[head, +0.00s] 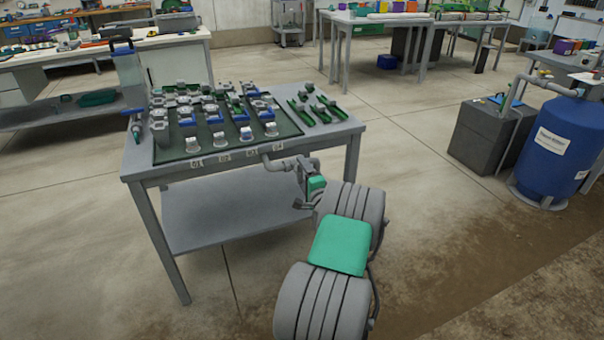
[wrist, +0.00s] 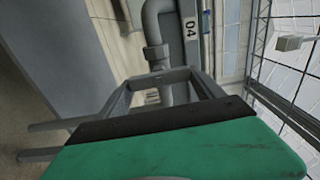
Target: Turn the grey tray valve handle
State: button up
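The grey tray (head: 176,156), dark green inside, lies on the table with rows of grey and blue valve parts in it. A grey pipe (head: 274,163) leaves its front edge near the label 04 and bends; it also shows in the wrist view (wrist: 153,25). My gripper (head: 302,184) is at the table's front right, just below this pipe. In the wrist view its two fingers (wrist: 164,88) stand apart, with the pipe's lower end between and beyond them. A grey bar spans the fingertips; I cannot tell whether it is the valve handle. The handle is not clearly visible in the head view.
The table (head: 345,125) has a lower shelf (head: 230,210). Green parts (head: 316,108) lie right of the tray. A blue tank (head: 557,145) and a dark grey box (head: 487,135) stand far right. The floor between is open.

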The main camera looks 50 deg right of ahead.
jog(key=o, duration=0.3)
jog(key=shift+w+a, duration=0.15)
jog(key=shift+w, duration=0.05)
jog(key=shift+o, duration=0.2)
jog(key=p+v, duration=0.1)
jog(key=v, duration=0.7)
jog(key=shift+w+r, duration=0.1)
jog(key=shift+w, duration=0.05)
